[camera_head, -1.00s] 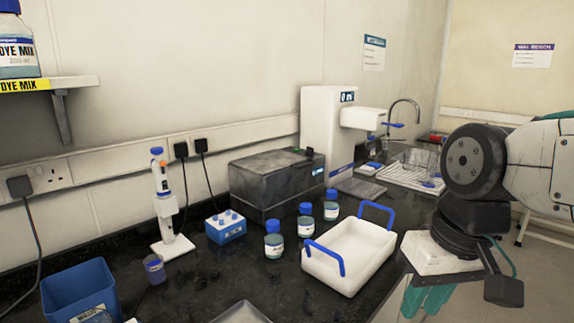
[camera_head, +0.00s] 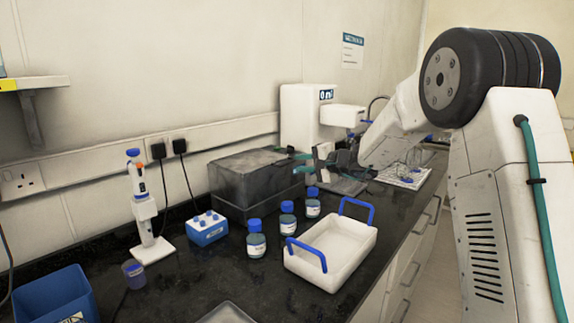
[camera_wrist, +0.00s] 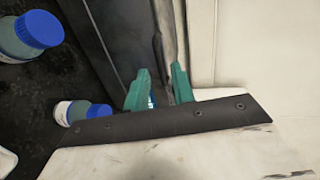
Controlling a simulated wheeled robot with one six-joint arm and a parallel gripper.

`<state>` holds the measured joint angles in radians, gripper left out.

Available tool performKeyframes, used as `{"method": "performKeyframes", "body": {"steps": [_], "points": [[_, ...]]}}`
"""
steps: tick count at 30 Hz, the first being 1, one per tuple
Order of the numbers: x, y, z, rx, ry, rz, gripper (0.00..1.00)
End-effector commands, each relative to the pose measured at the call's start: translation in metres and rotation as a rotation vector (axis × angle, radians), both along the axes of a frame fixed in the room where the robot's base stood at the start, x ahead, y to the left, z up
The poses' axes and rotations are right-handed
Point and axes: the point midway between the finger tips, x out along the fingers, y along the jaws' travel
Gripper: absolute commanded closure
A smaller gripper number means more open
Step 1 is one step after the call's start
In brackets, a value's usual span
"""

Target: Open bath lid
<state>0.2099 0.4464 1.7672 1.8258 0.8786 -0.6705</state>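The bath is a dark grey box with a flat, closed lid (camera_head: 245,158), standing against the wall on the black bench. My gripper (camera_head: 290,161) is at the right side of the bath, with its teal fingers reaching toward the lid's edge. In the wrist view, the teal fingers (camera_wrist: 160,88) stand apart. A narrow dark strip at the lid's edge (camera_wrist: 160,50) runs up between or just beyond them; I cannot tell whether they touch it. The lid's handle is hidden by my gripper in the head view.
Several blue-capped bottles (camera_head: 287,217) stand in front of the bath. A white tray with blue handles (camera_head: 332,262) is nearby. A blue tube rack (camera_head: 207,228) and a pipette on a stand (camera_head: 142,205) are at left. A white dispenser (camera_head: 306,118) stands behind.

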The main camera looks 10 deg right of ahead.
Motion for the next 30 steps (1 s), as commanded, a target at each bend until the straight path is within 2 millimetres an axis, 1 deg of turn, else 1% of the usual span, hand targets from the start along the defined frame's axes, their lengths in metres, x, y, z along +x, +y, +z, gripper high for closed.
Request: {"method": "performKeyframes", "body": {"steps": [1, 2, 5, 15, 18, 22, 29, 30], "points": [[0.007, -0.005, -0.004, 0.011, -0.002, -0.019, 0.75], [0.010, -0.007, -0.006, 0.016, -0.002, -0.027, 0.75], [0.020, -0.005, -0.009, 0.023, -0.006, -0.037, 0.75], [0.060, 0.025, -0.021, 0.023, -0.005, -0.036, 0.75], [0.068, 0.031, -0.022, 0.023, -0.005, -0.036, 0.75], [0.074, 0.035, -0.024, 0.023, -0.004, -0.037, 0.75], [0.074, 0.035, -0.023, 0.023, -0.004, -0.037, 0.75], [0.074, 0.035, -0.023, 0.023, -0.004, -0.037, 0.81]]}}
